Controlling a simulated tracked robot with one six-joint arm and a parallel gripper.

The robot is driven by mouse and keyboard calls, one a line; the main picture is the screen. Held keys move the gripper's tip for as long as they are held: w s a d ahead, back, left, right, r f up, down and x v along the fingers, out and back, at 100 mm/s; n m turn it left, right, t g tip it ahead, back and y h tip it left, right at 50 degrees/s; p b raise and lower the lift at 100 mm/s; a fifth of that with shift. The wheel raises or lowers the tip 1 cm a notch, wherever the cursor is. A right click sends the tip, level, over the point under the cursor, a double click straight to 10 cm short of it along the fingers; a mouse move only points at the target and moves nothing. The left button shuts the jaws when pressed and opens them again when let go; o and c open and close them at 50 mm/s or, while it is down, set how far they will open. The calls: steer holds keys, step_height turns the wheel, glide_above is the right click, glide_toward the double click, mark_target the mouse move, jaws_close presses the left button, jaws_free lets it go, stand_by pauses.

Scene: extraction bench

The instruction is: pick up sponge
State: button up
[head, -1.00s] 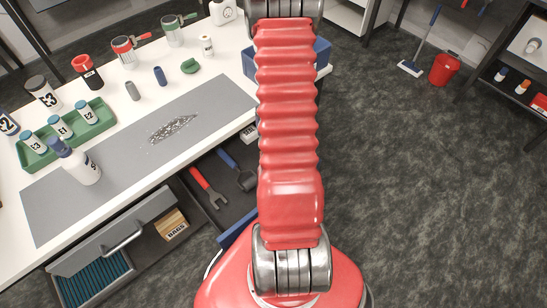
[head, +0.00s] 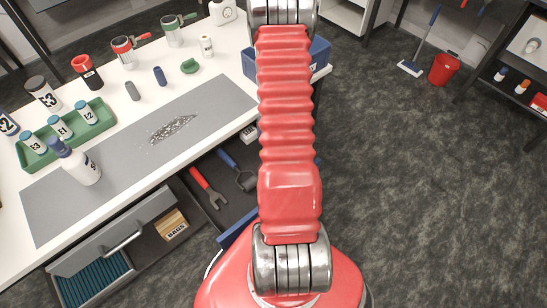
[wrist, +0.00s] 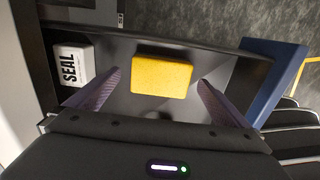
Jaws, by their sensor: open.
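The yellow sponge (wrist: 161,76) lies on the dark floor of an open drawer (wrist: 215,55) in the wrist view. My gripper (wrist: 154,88) is open, with one finger to the left of the sponge and the other to its right. There is a gap between each finger and the sponge, and nothing is held. In the head view my red arm covers part of the bench side, and neither the sponge nor my gripper shows there.
A white box marked SEAL (wrist: 73,67) lies left of the sponge in the drawer. The blue drawer front (wrist: 272,82) stands at right. In the head view, red-handled (head: 208,187) and blue-handled (head: 237,170) tools lie in the drawer below the bench's grey mat (head: 110,165).

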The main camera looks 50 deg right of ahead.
steer(key=shift+d+f, duration=0.1)
steer(key=shift+f, duration=1.6)
steer(key=c, duration=1.1)
steer(key=shift+r, duration=0.1)
steer(key=shift+r, duration=4.95)
